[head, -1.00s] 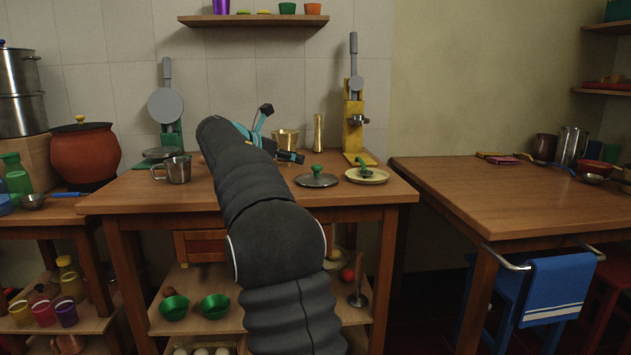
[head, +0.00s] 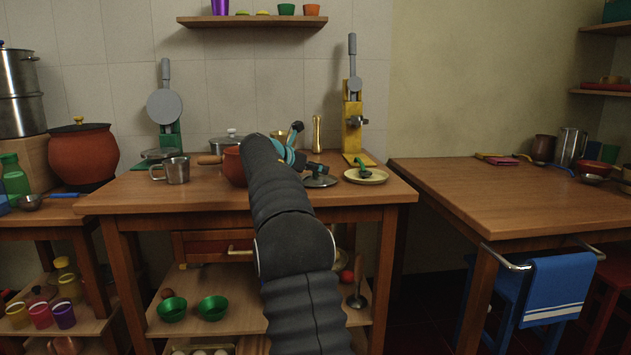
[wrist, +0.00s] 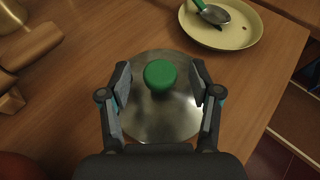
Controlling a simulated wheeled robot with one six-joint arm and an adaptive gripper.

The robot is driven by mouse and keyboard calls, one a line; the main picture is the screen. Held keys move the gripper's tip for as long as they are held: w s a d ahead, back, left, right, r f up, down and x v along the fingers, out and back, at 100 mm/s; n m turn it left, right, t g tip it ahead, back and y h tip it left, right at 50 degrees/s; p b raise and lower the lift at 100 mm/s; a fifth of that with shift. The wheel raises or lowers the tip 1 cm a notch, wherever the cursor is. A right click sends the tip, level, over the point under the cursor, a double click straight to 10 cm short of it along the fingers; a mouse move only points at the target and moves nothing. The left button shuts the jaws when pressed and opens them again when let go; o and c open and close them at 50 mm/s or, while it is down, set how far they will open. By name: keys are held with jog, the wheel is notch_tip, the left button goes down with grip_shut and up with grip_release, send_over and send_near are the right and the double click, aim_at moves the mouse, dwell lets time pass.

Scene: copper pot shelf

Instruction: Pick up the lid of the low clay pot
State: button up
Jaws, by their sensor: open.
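A round metal lid with a green knob (wrist: 159,75) lies flat on the wooden table; in the head view the lid (head: 322,183) is partly hidden by my gripper (head: 314,168). In the wrist view my gripper (wrist: 162,86) is open above the lid, one finger on each side of the knob, with gaps on both sides. A low clay pot (head: 233,168) with a wooden handle stands left of my arm, partly hidden by it. A taller clay pot (head: 82,152) with a dark lid stands on the left counter.
A cream plate with a spoon (head: 366,176) lies right of the lid. A steel mug (head: 174,170), a lidded metal pot (head: 231,140), a brass mill (head: 317,134) and a yellow press (head: 353,115) stand on the table.

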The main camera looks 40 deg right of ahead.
jog(key=shift+w+d+f, duration=0.1)
jog(key=shift+d+f, duration=0.05)
jog(key=shift+d, duration=0.4)
grip_shut()
